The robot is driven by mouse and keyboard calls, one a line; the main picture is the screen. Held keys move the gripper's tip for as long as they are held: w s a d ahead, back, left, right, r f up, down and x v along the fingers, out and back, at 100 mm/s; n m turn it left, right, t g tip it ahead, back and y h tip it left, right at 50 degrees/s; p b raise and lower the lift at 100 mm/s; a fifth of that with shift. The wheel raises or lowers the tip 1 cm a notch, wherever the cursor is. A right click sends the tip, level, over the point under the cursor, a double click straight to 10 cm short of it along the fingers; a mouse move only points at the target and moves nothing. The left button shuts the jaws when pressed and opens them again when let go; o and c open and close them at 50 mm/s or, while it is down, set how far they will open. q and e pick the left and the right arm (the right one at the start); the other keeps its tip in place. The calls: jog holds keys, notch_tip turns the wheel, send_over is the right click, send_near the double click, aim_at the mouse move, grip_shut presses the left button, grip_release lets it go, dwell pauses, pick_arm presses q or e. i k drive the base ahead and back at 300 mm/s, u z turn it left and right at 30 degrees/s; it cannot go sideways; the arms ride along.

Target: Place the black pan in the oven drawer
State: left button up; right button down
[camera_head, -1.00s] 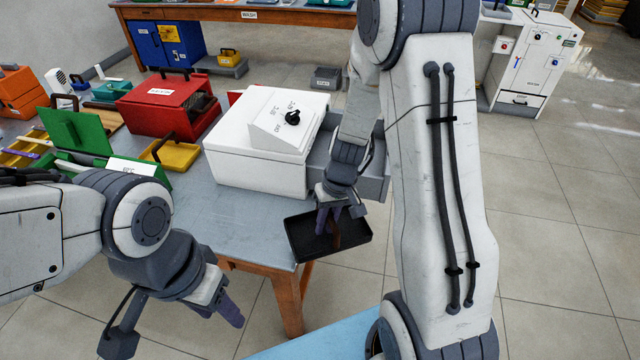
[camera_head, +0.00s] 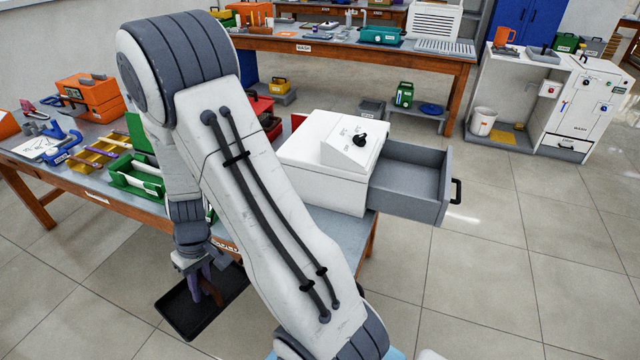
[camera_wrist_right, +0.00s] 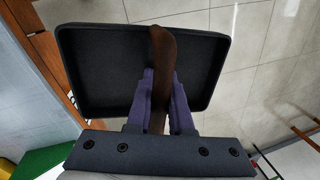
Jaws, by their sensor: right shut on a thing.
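The black pan (camera_head: 183,314) is a shallow rectangular tray with a brown handle (camera_head: 213,290). My right gripper (camera_head: 203,284) is shut on that handle and holds the pan off the table's front edge, above the floor. In the right wrist view the pan (camera_wrist_right: 95,70) lies beyond the purple fingers (camera_wrist_right: 160,100), with the handle between them. The white oven (camera_head: 310,155) stands on the table, with a dial on its sloped panel. Its grey drawer (camera_head: 412,200) is pulled out to the right and looks empty. My left gripper is not in view.
The grey table (camera_head: 90,190) holds a green box (camera_head: 138,176), an orange toolbox (camera_head: 92,98) and a red box (camera_head: 262,105) left of the oven. My right arm hides part of the table. The floor right of the drawer is clear.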

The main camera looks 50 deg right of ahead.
aim_at(409, 185)
jog(key=u, duration=1.6)
jog(key=k, duration=2.6)
jog(key=z, duration=1.4)
